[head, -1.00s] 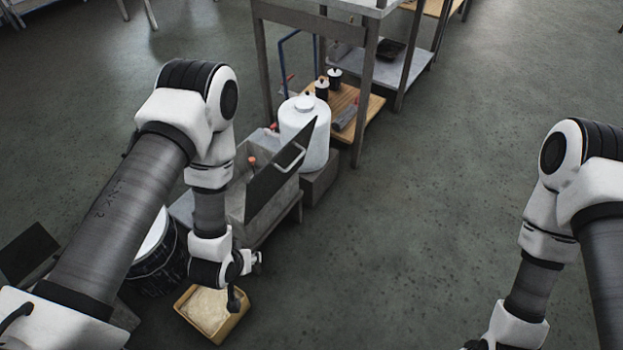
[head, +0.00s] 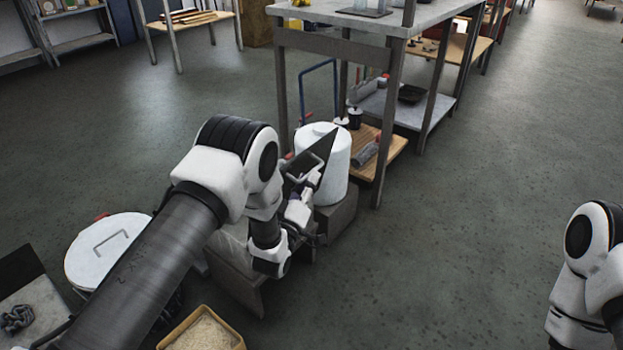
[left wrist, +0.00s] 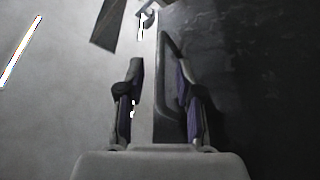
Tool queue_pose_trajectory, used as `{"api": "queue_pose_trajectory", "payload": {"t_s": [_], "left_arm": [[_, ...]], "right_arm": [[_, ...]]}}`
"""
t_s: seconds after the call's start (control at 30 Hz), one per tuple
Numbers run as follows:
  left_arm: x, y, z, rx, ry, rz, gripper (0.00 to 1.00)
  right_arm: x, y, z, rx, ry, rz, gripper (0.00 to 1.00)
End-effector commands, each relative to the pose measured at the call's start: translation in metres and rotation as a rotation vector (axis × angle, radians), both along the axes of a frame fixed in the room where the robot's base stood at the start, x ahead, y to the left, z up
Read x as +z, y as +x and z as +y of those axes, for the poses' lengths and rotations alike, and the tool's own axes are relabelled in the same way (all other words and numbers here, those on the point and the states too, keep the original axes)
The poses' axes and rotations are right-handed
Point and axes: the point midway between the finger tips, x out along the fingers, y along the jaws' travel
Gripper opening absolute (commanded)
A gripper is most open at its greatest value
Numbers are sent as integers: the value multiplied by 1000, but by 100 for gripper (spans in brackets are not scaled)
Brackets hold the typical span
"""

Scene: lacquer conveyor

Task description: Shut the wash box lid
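The wash box (head: 235,265) is a grey box at the centre left of the head view, mostly hidden behind my left arm. Its dark lid (head: 326,150) stands raised and tilted, with a pale bar handle (head: 302,166) on its face. My left gripper (head: 312,182) is at the lid, just below the handle; whether it touches cannot be told. In the left wrist view the two fingers of my left gripper (left wrist: 157,75) are apart, with a pale strip and a dark edge showing between or beyond them. My right gripper is out of view.
A white canister (head: 338,165) stands close behind the lid, beside a metal workbench (head: 340,47). A white-lidded drum (head: 105,250) and a tray of pale grains (head: 205,335) are near my left arm.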

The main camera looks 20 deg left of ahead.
Motion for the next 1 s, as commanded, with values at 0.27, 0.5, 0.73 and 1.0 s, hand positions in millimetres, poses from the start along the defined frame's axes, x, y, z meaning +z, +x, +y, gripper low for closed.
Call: {"api": "queue_pose_trajectory", "payload": {"t_s": [0.27, 0.5, 0.73, 1.0], "left_arm": [[8, 29, -2, 0, 1, 1, 35], [8, 29, -2, 0, 1, 3, 14], [8, 29, -2, 1, 2, 3, 0], [12, 31, 4, 2, -24, 13, 0]], "right_arm": [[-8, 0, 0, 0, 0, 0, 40], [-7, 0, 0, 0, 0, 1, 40], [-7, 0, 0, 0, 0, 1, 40], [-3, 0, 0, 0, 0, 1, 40]]}}
